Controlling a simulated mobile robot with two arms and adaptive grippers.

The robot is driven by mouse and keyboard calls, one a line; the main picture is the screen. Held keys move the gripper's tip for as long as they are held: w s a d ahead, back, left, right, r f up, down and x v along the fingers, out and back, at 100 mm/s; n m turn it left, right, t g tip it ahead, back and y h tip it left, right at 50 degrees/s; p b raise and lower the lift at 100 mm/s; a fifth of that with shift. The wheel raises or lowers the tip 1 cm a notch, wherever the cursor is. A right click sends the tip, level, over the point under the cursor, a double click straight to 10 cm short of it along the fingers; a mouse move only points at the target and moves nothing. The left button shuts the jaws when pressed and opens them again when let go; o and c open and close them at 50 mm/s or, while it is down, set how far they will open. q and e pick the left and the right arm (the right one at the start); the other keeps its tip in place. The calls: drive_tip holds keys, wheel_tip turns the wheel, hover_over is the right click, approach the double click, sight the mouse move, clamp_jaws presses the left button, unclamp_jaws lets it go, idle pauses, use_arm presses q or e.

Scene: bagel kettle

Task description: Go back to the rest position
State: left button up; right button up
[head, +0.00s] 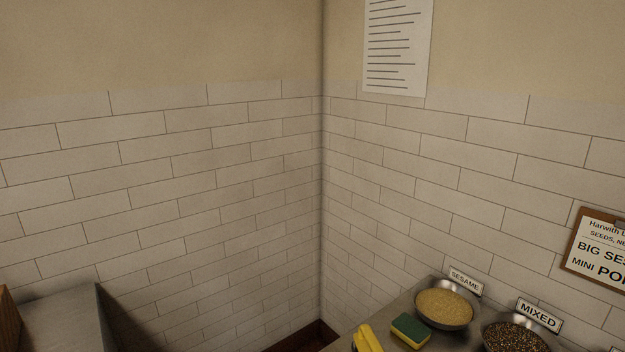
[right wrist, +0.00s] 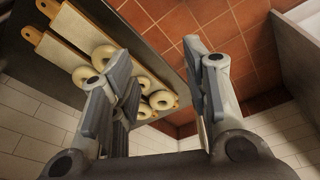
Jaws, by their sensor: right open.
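My right gripper (right wrist: 157,58) shows in the right wrist view with its two fingers spread wide apart. Nothing is between them. Neither gripper shows in the head view, and my left gripper is in no view. Beyond the right gripper's fingers, several pale ring-shaped bagels (right wrist: 103,57) lie on long boards with wooden handles (right wrist: 78,28). The left finger hides part of the boards and bagels.
A seed bowl labelled sesame (head: 444,306) and one labelled mixed (head: 513,338) stand on a counter at lower right. A green and yellow sponge (head: 411,330) and a yellow object (head: 368,338) lie beside them. A grey surface (head: 55,318) is at lower left. Red floor tiles (right wrist: 235,40) show.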

drive_tip(key=s+d+f+g, duration=0.1)
drive_tip(key=s+d+f, duration=0.2)
drive_tip(key=s+f, duration=1.2)
drive_tip(key=shift+s+f, duration=0.3)
drive_tip(key=shift+s, duration=0.45)
